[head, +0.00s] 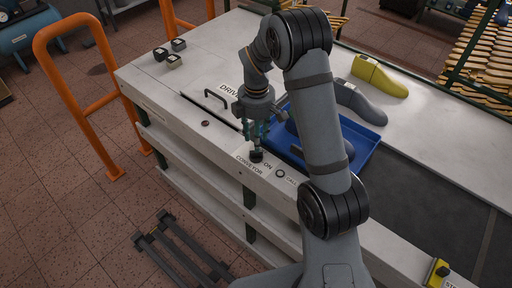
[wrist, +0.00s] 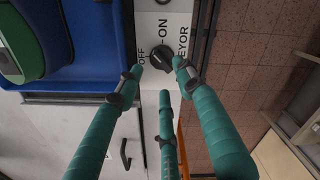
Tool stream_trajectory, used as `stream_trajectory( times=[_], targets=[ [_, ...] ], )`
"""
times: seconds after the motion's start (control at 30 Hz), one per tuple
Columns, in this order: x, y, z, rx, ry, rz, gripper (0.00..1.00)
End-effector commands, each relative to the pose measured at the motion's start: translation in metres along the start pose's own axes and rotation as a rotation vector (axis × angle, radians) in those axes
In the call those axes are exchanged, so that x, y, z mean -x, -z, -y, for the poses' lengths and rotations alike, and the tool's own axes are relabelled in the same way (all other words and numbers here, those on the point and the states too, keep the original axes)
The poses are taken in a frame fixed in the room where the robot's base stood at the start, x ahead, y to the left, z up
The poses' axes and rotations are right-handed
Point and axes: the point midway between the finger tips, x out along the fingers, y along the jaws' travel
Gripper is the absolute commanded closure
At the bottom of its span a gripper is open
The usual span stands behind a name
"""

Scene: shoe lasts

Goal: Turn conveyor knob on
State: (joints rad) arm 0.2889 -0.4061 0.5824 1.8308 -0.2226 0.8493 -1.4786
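The black conveyor knob (wrist: 160,57) sits on the pale panel in the wrist view, with the OFF label to its left and the ON label above it. It also shows in the head view (head: 257,156), beside the CONVEYOR label. I cannot tell exactly which label its pointer faces. My gripper (wrist: 160,78) has three teal fingers, spread apart, with their tips around the knob's near side and flanks. No clear grip on the knob shows. In the head view my gripper (head: 257,146) points down directly over the knob.
A blue tray (head: 365,152) holding lasts stands right of my gripper. A grey last (head: 358,103) and a yellow-green last (head: 378,75) lie behind it. An orange rail (head: 75,90) stands beyond.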

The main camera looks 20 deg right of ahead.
Motion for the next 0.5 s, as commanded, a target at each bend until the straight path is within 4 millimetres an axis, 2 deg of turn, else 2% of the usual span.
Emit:
stream_trajectory(
  times=[0.1, 0.23, 0.5],
  targets=[
    [-0.022, 0.0, 0.002, 0.0, 0.005, 0.001, 0.62],
    [-0.04, 0.0, 0.001, 0.0, 0.003, 0.001, 0.62],
    [-0.056, 0.001, 0.0, -0.001, -0.001, 0.0, 0.62]
  ],
)
